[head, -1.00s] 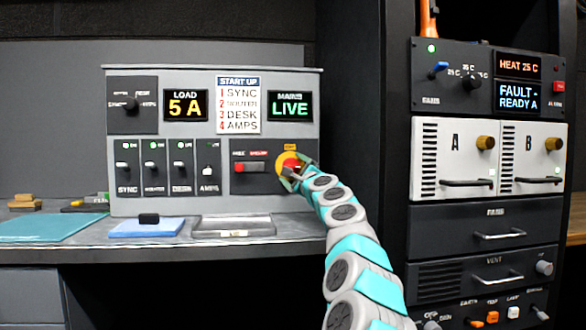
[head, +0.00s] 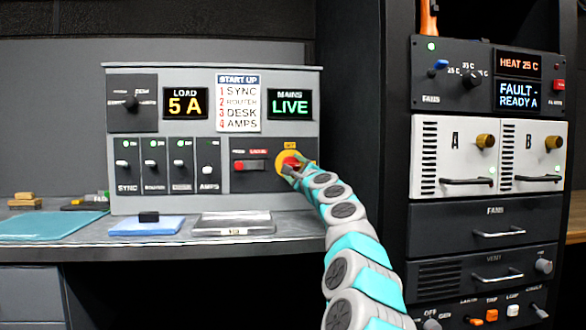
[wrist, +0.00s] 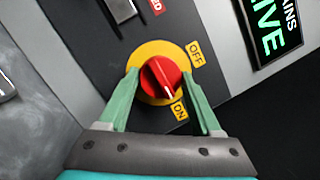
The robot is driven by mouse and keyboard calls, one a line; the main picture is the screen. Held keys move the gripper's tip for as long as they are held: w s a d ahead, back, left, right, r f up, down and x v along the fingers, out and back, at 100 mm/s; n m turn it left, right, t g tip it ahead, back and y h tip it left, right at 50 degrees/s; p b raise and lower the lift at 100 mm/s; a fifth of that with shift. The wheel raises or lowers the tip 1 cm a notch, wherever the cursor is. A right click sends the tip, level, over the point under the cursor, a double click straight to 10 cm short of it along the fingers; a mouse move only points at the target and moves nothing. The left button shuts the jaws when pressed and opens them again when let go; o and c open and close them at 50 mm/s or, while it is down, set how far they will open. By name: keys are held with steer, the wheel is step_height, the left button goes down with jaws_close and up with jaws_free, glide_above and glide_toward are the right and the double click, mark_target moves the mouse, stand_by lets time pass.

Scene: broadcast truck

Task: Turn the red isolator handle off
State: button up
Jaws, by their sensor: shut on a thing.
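The red isolator handle (wrist: 161,77) is a round red knob with a white pointer line on a yellow disc (wrist: 148,52). The OFF label (wrist: 196,53) is at its upper right and the ON label (wrist: 180,109) at its lower right. The white line points down, toward the ON side. My gripper (wrist: 161,74) has one green finger on each side of the handle and is shut on it. In the head view the handle (head: 290,161) is partly hidden by my gripper (head: 291,168). The MAINS display (head: 290,104) reads LIVE.
A red slide switch (head: 252,166) sits left of the handle on the same dark plate. Several breaker switches (head: 168,166) are further left. A dark rack (head: 485,225) stands to the right. A grey tray (head: 233,224) and a blue pad (head: 147,227) lie on the desk.

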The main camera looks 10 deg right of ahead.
steer(key=shift+c, duration=0.8)
steer(key=shift+n, duration=0.4)
steer(key=n, duration=0.2)
steer(key=n+g+y+p, duration=0.1)
steer(key=n, duration=0.1)
steer(key=shift+d+r, duration=0.15)
steer(key=shift+r, duration=0.05)
steer(key=n+g+p, duration=0.1)
steer(key=n, duration=0.2)
steer(key=shift+n, duration=0.4)
steer(key=n+g+p, duration=0.1)
steer(key=n, duration=0.2)
steer(key=shift+g, duration=0.3)
steer(key=n, duration=0.1)
steer(key=n+p, duration=0.1)
steer(key=shift+r+n+h, duration=0.2)
steer(key=shift+n+h, duration=0.1)
steer(key=shift+n, duration=0.1)
steer(key=shift+f+n+g+h+p, duration=0.15)
steer(key=shift+n+g+h+p, duration=0.4)
steer(key=shift+n, duration=1.05)
